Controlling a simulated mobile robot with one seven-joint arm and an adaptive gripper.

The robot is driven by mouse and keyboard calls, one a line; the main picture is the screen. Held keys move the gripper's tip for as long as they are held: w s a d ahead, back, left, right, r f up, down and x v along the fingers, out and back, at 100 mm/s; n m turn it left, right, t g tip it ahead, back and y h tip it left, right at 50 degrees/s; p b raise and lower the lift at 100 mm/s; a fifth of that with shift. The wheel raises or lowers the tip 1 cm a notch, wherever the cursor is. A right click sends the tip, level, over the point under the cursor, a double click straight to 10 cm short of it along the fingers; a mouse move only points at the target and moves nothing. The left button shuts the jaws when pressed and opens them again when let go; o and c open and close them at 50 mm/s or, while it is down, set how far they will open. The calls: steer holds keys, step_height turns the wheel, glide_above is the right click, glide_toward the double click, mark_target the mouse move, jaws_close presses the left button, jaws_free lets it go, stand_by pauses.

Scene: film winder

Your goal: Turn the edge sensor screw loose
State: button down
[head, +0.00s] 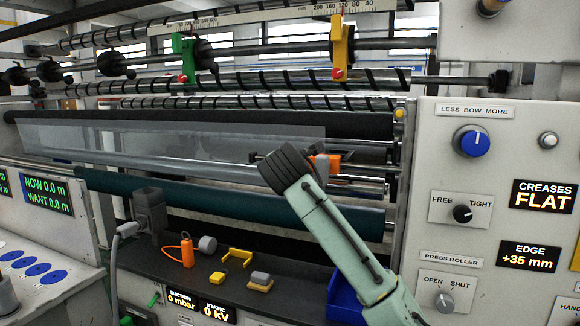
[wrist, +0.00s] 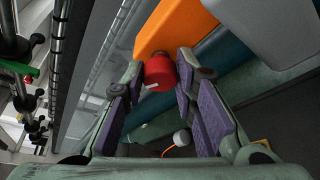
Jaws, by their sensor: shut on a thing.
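The edge sensor screw (wrist: 158,74) is a red knob with a small white mark, standing out from the orange sensor body (wrist: 180,25) in the wrist view. My gripper (wrist: 161,67) has its purple-padded fingers on either side of the knob and is shut on it at the fingertips. In the head view the orange sensor (head: 322,160) shows just right of my dark wrist, in front of the rollers. My fingers and the red knob are hidden there. The edge display (head: 527,257) reads +35 mm.
Clear film (head: 170,145) runs over the rollers left of my arm. A teal roller (head: 230,200) lies below. The shelf under it holds an orange looped item (head: 187,252), a yellow bracket (head: 238,256) and a blue bin (head: 345,300). The control panel (head: 480,180) stands at right.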

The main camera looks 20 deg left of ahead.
stand_by(0.3)
steer(key=c, duration=1.3)
jaws_free()
steer(key=shift+s, duration=0.1)
steer(key=v, duration=1.1)
steer(key=shift+s, duration=0.35)
steer(key=shift+d+r, duration=0.1)
